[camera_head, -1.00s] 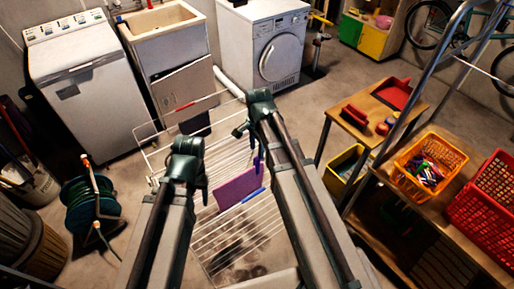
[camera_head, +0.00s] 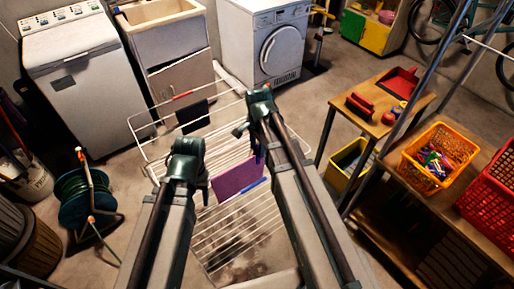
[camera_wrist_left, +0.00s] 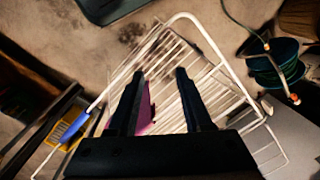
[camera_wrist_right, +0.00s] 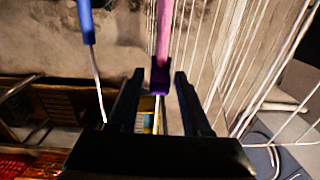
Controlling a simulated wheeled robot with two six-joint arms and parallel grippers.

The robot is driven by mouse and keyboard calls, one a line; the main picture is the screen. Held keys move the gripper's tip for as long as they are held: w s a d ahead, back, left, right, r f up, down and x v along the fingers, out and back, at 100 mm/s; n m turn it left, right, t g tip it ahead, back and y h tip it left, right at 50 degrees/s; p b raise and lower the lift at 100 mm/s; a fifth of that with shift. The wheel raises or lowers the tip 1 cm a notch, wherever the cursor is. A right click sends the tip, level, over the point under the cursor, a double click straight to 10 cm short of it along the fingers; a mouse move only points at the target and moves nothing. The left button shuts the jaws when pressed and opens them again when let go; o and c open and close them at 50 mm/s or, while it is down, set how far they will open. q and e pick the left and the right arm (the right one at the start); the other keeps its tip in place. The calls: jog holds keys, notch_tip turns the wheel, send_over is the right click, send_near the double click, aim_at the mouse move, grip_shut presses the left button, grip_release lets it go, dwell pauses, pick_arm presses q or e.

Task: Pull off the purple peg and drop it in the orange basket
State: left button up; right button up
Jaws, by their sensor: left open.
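The purple peg (camera_wrist_right: 160,76) is clipped on the pinkish-purple cloth (camera_head: 238,178), which hangs on the white drying rack (camera_head: 228,232). The orange basket (camera_head: 410,163) stands on the wooden bench at the right and holds several coloured pegs.
A dark cloth (camera_head: 193,115) with a red peg (camera_head: 182,95) hangs at the rack's far end. A red basket (camera_head: 490,195) stands beside the orange one. A yellow bin (camera_head: 346,165) is under the small table.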

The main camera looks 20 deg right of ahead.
grip_shut()
jog(key=shift+r, duration=0.15)
jog(key=shift+r+p, duration=2.9)
jog(key=shift+p, duration=0.15)
jog(key=shift+d, duration=0.1)
